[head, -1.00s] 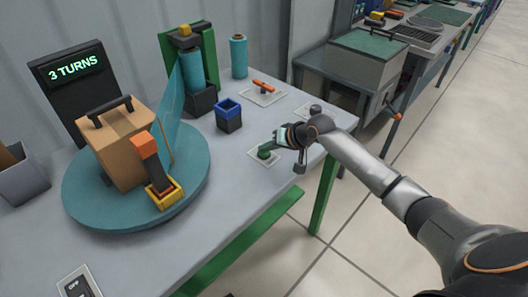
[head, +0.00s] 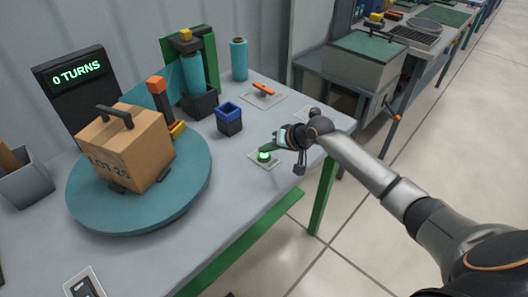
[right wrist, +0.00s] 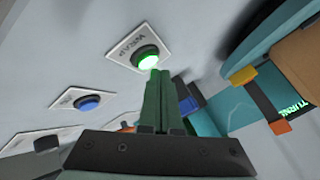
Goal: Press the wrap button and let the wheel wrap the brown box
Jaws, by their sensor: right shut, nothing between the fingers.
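The brown box (head: 128,150) with a black handle stands on the round teal wheel (head: 195,185), its "LOT 25" face showing. I see no film across that face. Teal film (head: 160,82) runs from the roll (head: 193,75) toward the wheel behind the box. The display (head: 75,72) reads "0 TURNS". The wrap button (head: 264,156) glows green; it also shows in the right wrist view (right wrist: 147,58). My right gripper (head: 274,146) is shut and empty, its fingertips (right wrist: 161,73) right by the button; contact is unclear. My left gripper is out of view.
An orange-topped black post (head: 158,98) stands on the wheel behind the box. A grey bin (head: 25,185) is at left. A blue button (right wrist: 88,102) shows beside the wrap button.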

